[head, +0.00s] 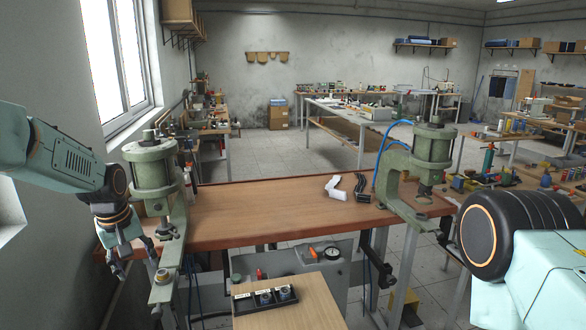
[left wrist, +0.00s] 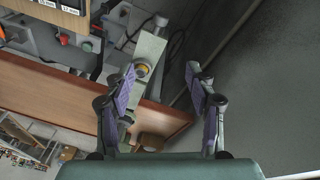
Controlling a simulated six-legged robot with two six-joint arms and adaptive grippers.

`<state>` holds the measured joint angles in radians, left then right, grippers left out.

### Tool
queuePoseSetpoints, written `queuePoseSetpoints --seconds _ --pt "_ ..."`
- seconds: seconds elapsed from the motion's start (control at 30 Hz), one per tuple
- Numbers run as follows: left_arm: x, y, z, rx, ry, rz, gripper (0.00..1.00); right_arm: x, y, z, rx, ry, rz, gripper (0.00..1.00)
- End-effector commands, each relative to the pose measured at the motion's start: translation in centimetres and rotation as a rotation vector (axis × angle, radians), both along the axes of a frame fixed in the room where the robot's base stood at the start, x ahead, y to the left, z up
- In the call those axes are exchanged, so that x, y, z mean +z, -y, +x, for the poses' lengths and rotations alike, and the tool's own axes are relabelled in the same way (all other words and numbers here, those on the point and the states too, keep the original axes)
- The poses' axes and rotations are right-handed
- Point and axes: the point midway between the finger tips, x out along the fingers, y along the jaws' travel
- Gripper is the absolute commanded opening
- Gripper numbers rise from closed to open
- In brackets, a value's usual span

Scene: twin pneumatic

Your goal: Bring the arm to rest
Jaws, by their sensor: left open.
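My left arm (head: 70,160) comes in from the left edge of the head view and bends down at the wrist. My left gripper (head: 133,262) hangs at the table's left end, in front of and left of the left green press (head: 153,168). In the left wrist view the left gripper (left wrist: 158,75) has its two purple-padded fingers apart, with nothing held between them. A part of the press with a yellow-ringed knob shows behind the fingers. My right arm (head: 520,250) fills the lower right of the head view; its gripper is out of frame.
A wooden worktable (head: 270,208) spans the middle, mostly bare, with white and black handle-like parts (head: 334,187) at its back. A second green press (head: 432,150) stands on the right. A smaller wooden stand (head: 290,308) with a black tray (head: 264,297) is in front.

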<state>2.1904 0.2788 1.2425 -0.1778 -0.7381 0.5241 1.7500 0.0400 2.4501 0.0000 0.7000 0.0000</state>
Motion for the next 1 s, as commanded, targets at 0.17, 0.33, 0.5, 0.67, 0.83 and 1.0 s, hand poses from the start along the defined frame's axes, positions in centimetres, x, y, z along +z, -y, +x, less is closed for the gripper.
queuePoseSetpoints --seconds 0.17,0.33,0.5,0.67,0.83,1.0 --pt "-2.7 1.5 0.1 -0.09 0.089 0.009 0.55 -0.2 0.0 0.0 0.0 0.0 0.0 0.38" --pt "-9.4 4.3 -2.3 -0.211 0.164 0.028 0.55 -1.9 0.0 0.0 0.0 0.0 0.0 0.38" --pt "-18.2 7.3 -8.0 -0.331 0.197 0.058 0.55 -4.7 0.0 0.0 0.0 0.0 0.0 0.38" --pt "-25.5 9.5 -15.5 -0.424 0.183 0.085 0.55 -7.6 0.0 0.0 0.0 0.0 0.0 0.38" --pt "-31.7 11.0 -24.6 -0.506 0.119 0.103 0.55 -10.9 0.0 0.0 0.0 0.0 0.0 0.38" --pt "-36.5 11.8 -34.4 -0.563 -0.004 0.094 0.55 -14.4 0.0 0.0 0.0 0.0 0.0 0.38"
